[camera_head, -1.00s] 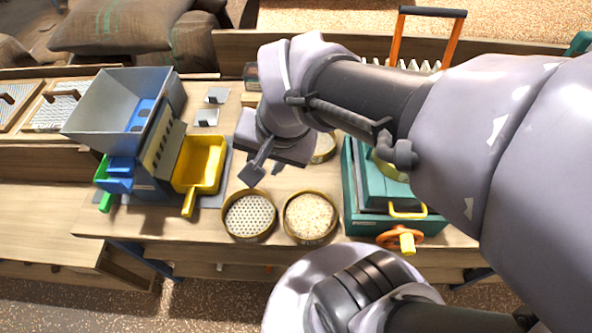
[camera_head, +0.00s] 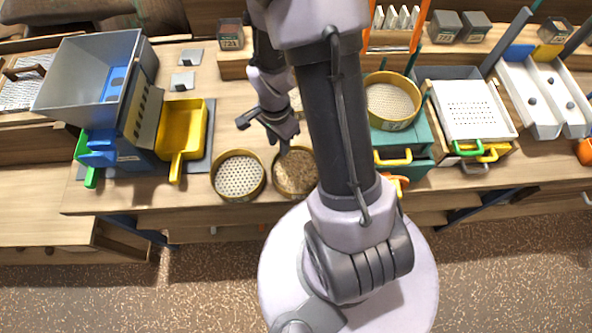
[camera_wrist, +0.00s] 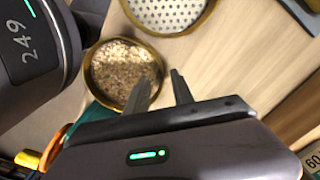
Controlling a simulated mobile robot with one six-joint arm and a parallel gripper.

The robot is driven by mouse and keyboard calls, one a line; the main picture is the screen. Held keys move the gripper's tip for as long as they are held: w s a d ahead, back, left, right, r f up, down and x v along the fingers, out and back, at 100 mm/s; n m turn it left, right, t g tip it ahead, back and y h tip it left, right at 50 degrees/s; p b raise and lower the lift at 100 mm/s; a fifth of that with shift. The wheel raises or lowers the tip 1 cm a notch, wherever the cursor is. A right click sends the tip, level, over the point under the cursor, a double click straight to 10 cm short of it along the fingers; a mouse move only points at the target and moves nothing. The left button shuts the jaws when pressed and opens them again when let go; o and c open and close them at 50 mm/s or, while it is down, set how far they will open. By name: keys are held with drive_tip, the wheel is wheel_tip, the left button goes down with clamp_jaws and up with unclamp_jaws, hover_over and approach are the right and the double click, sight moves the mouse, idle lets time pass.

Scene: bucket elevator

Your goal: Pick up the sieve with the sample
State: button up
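The sieve with the sample (camera_head: 295,197) is a round brass-rimmed pan holding tan grain, on the front of the wooden table. It also shows in the wrist view (camera_wrist: 89,62), left of centre. My gripper (camera_head: 264,134) is open and empty at the sieve's upper left in the head view. In the wrist view my gripper (camera_wrist: 161,78) has its two fingers apart. The left finger covers part of the sieve's right rim, and the right finger shows over bare table. I cannot tell the fingertips' height above the rim. My arm hides a little of the sieve's right side.
An empty perforated sieve (camera_head: 238,199) stands close left of the sample sieve. A third sieve (camera_head: 392,124) sits on the green machine (camera_head: 410,142) to the right. A yellow scoop (camera_head: 181,130) and blue hopper machine (camera_head: 95,85) stand left. Bare table lies behind the empty sieve.

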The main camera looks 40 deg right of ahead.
sight(298, 172)
drive_tip(key=f, duration=0.2)
drive_tip(key=f+b, duration=0.1)
drive_tip(key=f, duration=0.1)
drive_tip(key=f+b, duration=0.1)
drive_tip(key=f, duration=0.1)
drive_tip(key=shift+d, duration=0.25)
drive_tip(key=shift+r, duration=0.2)
drive_tip(key=shift+c, duration=0.2)
clamp_jaws()
idle(0.6)
